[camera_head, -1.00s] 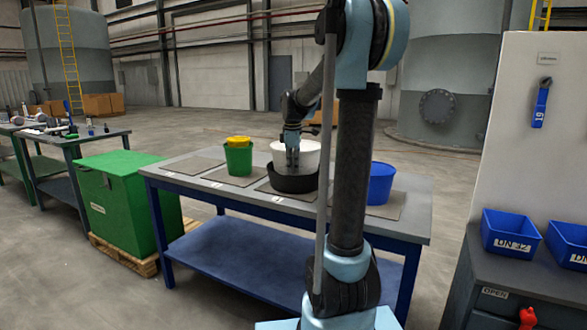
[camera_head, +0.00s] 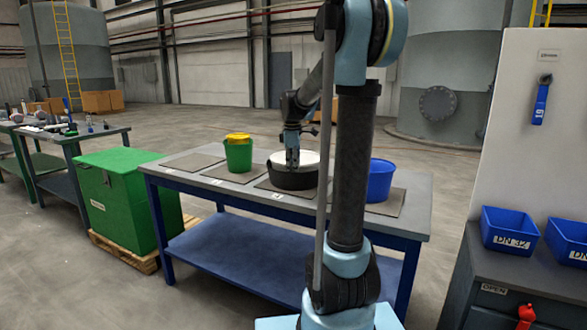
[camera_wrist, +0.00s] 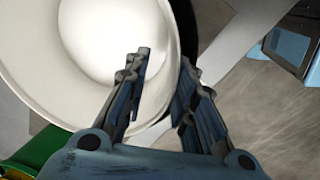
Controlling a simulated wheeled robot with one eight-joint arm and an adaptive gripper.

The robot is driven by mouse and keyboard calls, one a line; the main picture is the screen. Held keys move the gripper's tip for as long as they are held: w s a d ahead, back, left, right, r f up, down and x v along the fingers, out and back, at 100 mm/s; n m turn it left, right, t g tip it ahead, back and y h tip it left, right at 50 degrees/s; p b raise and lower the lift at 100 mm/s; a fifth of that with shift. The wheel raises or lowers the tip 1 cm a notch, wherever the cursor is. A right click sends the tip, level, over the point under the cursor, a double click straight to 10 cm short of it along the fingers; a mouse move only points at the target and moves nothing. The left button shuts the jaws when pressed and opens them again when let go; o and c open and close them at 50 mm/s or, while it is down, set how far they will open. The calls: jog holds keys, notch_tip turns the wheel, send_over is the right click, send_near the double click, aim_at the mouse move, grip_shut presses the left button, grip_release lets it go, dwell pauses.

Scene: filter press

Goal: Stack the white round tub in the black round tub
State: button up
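The white round tub (camera_head: 309,158) sits down inside the black round tub (camera_head: 292,181) on the workbench, with its pale rim and inside showing at the top. In the wrist view the white tub (camera_wrist: 95,45) fills the upper left, and a dark strip of the black tub (camera_wrist: 186,22) shows beyond its right edge. My gripper (camera_head: 292,163) points down at the near side of the tubs. In the wrist view my gripper (camera_wrist: 164,72) has its fingers spread, one over the white tub's inside and one outside its rim, with a gap between them.
A green tub with a yellow one in it (camera_head: 238,154) stands left of the tubs, and a blue tub (camera_head: 381,181) stands right, partly behind my arm. A bare mat (camera_head: 192,161) lies at the bench's left. A green chest (camera_head: 117,200) stands beside the bench.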

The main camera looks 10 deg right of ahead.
notch_tip(320, 180, up, 13)
jog(key=s, duration=0.1)
jog(key=shift+s+a, duration=0.25)
jog(key=shift+s, duration=0.15)
jog(key=s+d+f+m, duration=0.1)
jog(key=s+f+m, duration=0.6)
jog(key=s+f, duration=0.7)
jog(key=s+d+f+m, duration=0.2)
jog(key=s+f+m, duration=0.5)
jog(key=s+f, duration=0.6)
jog(key=s, duration=0.6)
jog(key=shift+s+d+f+m+t, duration=0.15)
jog(key=shift+f+m+t, duration=0.15)
jog(key=shift+f, duration=0.1)
